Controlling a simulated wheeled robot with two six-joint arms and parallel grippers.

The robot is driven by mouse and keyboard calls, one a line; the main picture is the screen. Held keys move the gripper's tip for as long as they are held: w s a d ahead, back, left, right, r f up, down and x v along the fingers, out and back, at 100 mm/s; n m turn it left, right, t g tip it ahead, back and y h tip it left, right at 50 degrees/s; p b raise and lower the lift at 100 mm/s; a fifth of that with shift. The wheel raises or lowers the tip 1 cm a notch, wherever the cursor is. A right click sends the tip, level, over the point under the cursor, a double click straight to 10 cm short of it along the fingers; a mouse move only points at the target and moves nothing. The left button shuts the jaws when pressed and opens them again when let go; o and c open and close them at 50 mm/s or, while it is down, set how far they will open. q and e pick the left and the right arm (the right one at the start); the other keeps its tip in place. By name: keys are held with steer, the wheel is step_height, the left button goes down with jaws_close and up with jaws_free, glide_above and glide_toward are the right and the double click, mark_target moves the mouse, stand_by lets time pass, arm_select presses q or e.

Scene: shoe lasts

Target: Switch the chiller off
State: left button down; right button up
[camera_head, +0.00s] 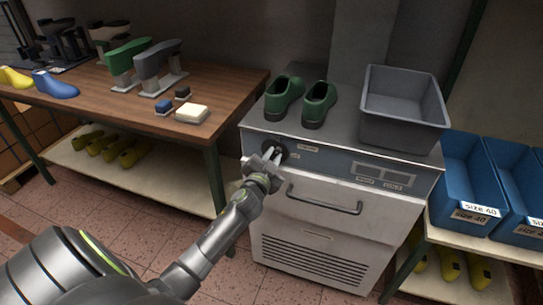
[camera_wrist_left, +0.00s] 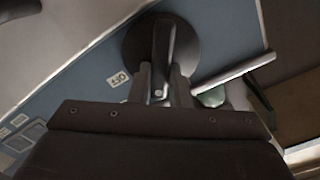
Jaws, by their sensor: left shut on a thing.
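The chiller (camera_head: 325,225) is a pale grey cabinet with a blue control panel, a drawer handle and a lower vent. A round dark rotary switch (camera_head: 270,148) sits at the panel's left end. In the left wrist view the switch's raised grip bar (camera_wrist_left: 163,50) stands on a dark disc, with an OFF label (camera_wrist_left: 119,80) beside it. My left gripper (camera_head: 275,156) is at the switch, its fingers (camera_wrist_left: 160,85) shut on the grip bar from both sides. The fingers partly hide the switch in the head view. My right gripper is not in view.
Green shoes (camera_head: 318,104) and a grey bin (camera_head: 403,112) stand on the chiller's top. A wooden workbench (camera_head: 225,90) with shoe lasts is at the left. Blue SIZE 40 boxes (camera_head: 470,205) stand on a shelf at the right. The chiller's handle (camera_head: 324,203) juts out below the panel.

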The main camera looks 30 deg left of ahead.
arm_select(q)
steer(key=m, duration=0.5)
steer(key=shift+d+f+m+p, duration=0.2)
steer(key=shift+f+m+p, duration=0.1)
steer(key=shift+p, duration=0.1)
steer(key=m, duration=0.4)
steer(key=shift+d+f+m+p, duration=0.1)
steer(key=shift+f+m+p, duration=0.15)
steer(key=shift+m+p, duration=0.15)
steer(key=c, duration=1.3)
jaws_free()
steer(key=shift+c, duration=0.2)
steer(key=v, duration=1.7)
steer(key=shift+s, duration=0.2)
